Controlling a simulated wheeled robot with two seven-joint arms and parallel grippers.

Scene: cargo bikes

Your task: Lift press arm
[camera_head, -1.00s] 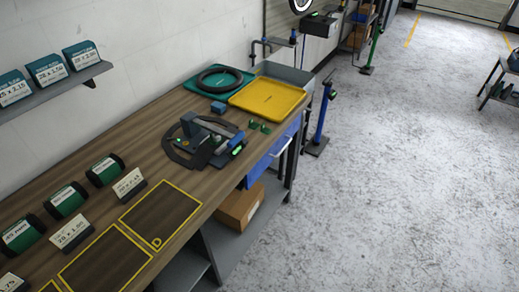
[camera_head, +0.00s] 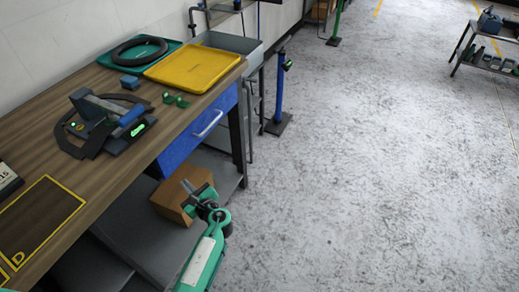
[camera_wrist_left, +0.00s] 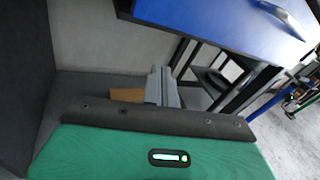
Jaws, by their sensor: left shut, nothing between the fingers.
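The press (camera_head: 95,130) sits on the wooden workbench at the left of the head view. It has a dark curved base plate and a grey arm ending in a blue grip (camera_head: 132,115), which lies low over the base. A green light shows beside the grip. My left gripper (camera_head: 188,185) is in front of the bench, below its top and to the lower right of the press. It is shut and empty, touching nothing that I can make out. Its grey fingers (camera_wrist_left: 163,85) also show in the left wrist view. The press is not in the wrist view. My right gripper is not in view.
A blue drawer (camera_head: 200,130) with a white handle is under the bench top. A cardboard box (camera_head: 172,200) is on the lower shelf behind my gripper. A yellow tray (camera_head: 195,68) and a teal tray with a black tyre (camera_head: 140,50) lie beyond the press.

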